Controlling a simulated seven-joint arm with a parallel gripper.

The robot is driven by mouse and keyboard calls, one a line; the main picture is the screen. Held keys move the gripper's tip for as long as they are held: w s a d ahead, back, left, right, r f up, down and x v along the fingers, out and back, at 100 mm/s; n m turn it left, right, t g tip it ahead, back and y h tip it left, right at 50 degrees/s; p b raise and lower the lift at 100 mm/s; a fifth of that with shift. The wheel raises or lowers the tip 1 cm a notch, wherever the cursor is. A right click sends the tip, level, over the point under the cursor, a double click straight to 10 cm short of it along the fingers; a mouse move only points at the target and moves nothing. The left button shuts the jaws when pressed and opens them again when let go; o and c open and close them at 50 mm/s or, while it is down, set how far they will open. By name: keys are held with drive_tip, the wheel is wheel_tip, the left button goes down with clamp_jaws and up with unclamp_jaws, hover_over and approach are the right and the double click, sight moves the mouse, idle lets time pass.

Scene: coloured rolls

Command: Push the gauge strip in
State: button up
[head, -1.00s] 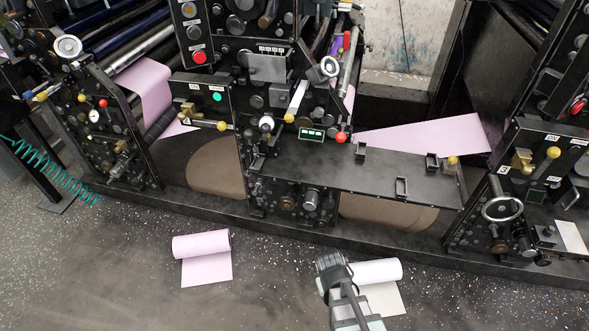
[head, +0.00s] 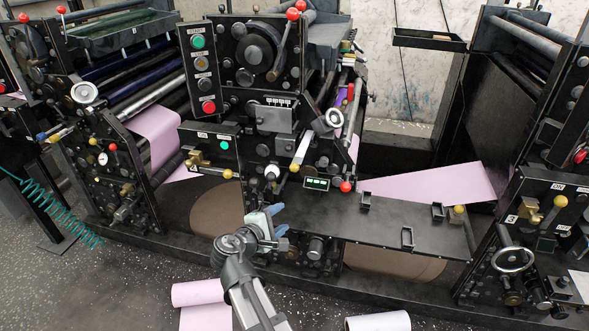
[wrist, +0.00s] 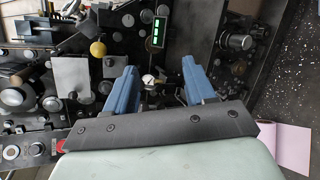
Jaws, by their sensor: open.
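My gripper (head: 278,220) is in front of the middle machine's lower panel (head: 318,248), its blue fingers apart with nothing between them. In the wrist view the open fingers (wrist: 158,82) stand either side of a small white round dial (wrist: 149,79) on the dark panel behind. I cannot tell for sure which part is the gauge strip. A green-lit display (head: 317,183) sits above and right of my gripper; it also shows in the wrist view (wrist: 158,32). My gripper and wrist hide part of the panel.
A black shelf (head: 375,235) with upright brackets juts out right of the panel. A yellow knob (head: 294,168) and a red knob (head: 346,186) stick out above. Pink (head: 197,292) and white (head: 378,322) rolls lie on the floor. Open floor lies in front.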

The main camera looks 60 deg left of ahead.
sight(293, 171)
drive_tip(key=a+r+n+t+y, duration=0.25)
drive_tip(key=r+n, duration=0.35)
drive_tip(key=n, duration=0.6)
drive_tip(key=shift+y, duration=0.45)
drive_tip(key=x, duration=1.4)
drive_tip(key=shift+s+a+r, duration=0.1)
drive_tip(key=shift+a, duration=0.15)
drive_tip(key=shift+d, duration=0.15)
clamp_jaws()
